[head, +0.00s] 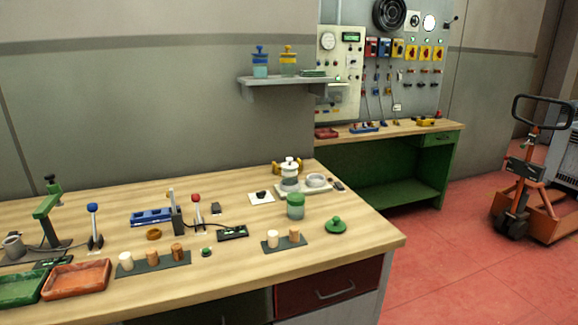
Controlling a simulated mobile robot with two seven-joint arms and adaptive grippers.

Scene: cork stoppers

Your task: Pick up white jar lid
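The white jar lid (289,163) with a small knob sits on top of a white and grey jar (289,181). The jar stands near the back right of the wooden workbench (225,268), at the left end of a light plate (305,190). Yellow pieces show behind the lid on both sides; what they belong to is not clear. Neither of my grippers is in view.
A green jar (295,208) stands in front, with a green lid (336,226) lying to its right. A grey ring-shaped piece (316,180) is right of the white jar. Cork stoppers (294,234) stand on dark strips. A wall shelf (285,82) holds blue and yellow jars.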

